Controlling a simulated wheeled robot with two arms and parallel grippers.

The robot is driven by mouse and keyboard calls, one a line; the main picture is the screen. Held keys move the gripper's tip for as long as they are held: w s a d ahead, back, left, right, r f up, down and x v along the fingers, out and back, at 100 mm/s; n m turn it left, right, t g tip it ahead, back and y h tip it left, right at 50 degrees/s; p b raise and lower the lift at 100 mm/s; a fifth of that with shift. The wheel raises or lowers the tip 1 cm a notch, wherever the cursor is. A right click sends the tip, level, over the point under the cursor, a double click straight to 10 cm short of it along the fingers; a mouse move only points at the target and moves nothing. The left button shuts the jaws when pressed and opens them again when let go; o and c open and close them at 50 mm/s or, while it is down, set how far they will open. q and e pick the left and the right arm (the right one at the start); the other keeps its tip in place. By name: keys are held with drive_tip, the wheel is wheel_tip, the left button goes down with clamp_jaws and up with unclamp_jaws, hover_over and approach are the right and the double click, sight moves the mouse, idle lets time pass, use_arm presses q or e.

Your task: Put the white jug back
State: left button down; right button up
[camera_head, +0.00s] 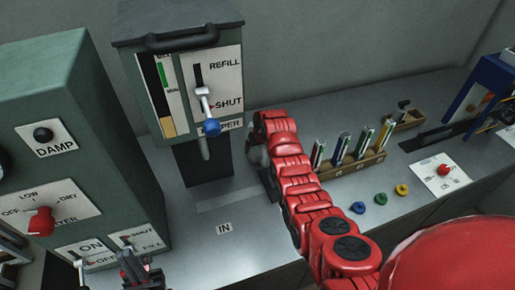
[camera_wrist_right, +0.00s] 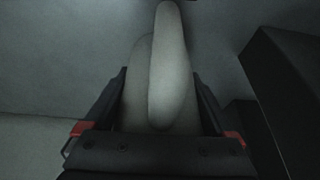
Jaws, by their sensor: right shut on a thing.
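The white jug (camera_wrist_right: 168,75) looks pale grey in the dim right wrist view. Its long rounded handle fills the space between the jaws of my right gripper (camera_wrist_right: 162,100), which are shut on it. In the head view only a small grey part of what looks like the jug (camera_head: 257,154) shows beside my red right arm. The arm hides the rest, along with the right gripper. My left gripper (camera_head: 140,268) is low at the left, by the green machine, away from the jug. Whether its jaws are open I cannot tell.
A green hopper (camera_head: 180,60) with a lever and REFILL and SHUT labels stands left of my right arm. A green control box (camera_head: 75,130) is at far left. A wooden rack (camera_head: 350,165) of tubes stands right of the arm. Bare counter (camera_head: 200,235) lies around the IN label.

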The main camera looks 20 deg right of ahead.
drive_tip(key=o, duration=1.4)
drive_tip(key=shift+f, duration=0.1)
drive_tip(key=shift+o, duration=0.2)
drive_tip(key=shift+s+r, duration=0.15)
drive_tip(key=shift+r, duration=0.4)
drive_tip(key=b+v, duration=0.3)
drive_tip(key=v, duration=0.4)
drive_tip(key=shift+s+r, duration=0.2)
drive_tip(key=v, duration=0.2)
drive_tip(key=shift+r+p, duration=0.35)
drive_tip(key=shift+s+r, duration=0.35)
drive_tip(key=shift+r, duration=0.15)
drive_tip(key=shift+f, duration=0.1)
